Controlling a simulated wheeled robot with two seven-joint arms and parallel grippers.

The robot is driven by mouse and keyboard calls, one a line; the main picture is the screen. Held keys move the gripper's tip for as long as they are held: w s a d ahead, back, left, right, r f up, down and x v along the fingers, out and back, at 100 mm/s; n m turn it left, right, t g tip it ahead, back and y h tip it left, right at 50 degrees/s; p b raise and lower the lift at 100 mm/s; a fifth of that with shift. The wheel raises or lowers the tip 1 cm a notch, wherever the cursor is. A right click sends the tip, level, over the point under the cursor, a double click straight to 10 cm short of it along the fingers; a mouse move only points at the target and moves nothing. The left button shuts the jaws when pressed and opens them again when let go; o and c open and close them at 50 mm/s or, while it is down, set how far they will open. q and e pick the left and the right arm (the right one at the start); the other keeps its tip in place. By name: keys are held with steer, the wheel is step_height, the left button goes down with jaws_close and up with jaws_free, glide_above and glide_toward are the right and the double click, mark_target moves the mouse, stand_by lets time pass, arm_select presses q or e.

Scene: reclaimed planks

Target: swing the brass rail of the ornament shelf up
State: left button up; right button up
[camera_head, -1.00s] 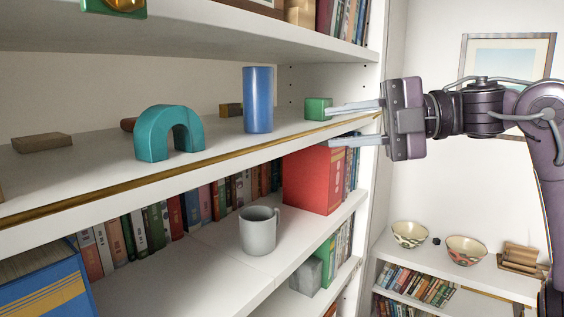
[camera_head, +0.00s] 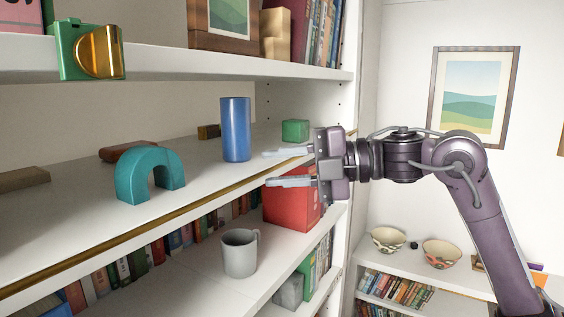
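The ornament shelf (camera_head: 75,212) is the middle white shelf. Its brass rail (camera_head: 150,228) lies low along the front edge, running from lower left to the far right end. My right gripper (camera_head: 268,168) comes in from the right, near the far part of the rail. Its two pale fingers are apart, one above and one below the shelf's front edge in the picture. I cannot tell whether they touch the rail, and the gripper hides part of it. On the shelf stand a teal arch (camera_head: 131,178), a blue cylinder (camera_head: 236,130) and a green block (camera_head: 295,130). My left gripper is not in view.
The upper shelf (camera_head: 180,62) holds a green and gold piece (camera_head: 88,50) at its front edge. Below are a grey mug (camera_head: 240,253), a red box (camera_head: 290,205) and books. Bowls (camera_head: 388,240) stand on a low shelf at right. Room in front of the shelves looks free.

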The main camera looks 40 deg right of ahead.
steer(key=shift+d+f, duration=0.1)
steer(key=shift+c, duration=1.2)
jaws_close()
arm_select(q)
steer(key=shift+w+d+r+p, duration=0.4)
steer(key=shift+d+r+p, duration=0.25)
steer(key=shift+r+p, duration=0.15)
arm_select(e)
steer(key=shift+w+r+m+g+h, duration=0.3)
steer(key=shift+r+g+h, duration=0.3)
steer(key=shift+g+h, duration=0.3)
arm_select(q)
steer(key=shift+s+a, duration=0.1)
arm_select(e)
steer(key=shift+o, duration=1.2)
jaws_free()
steer(key=shift+a, duration=0.25)
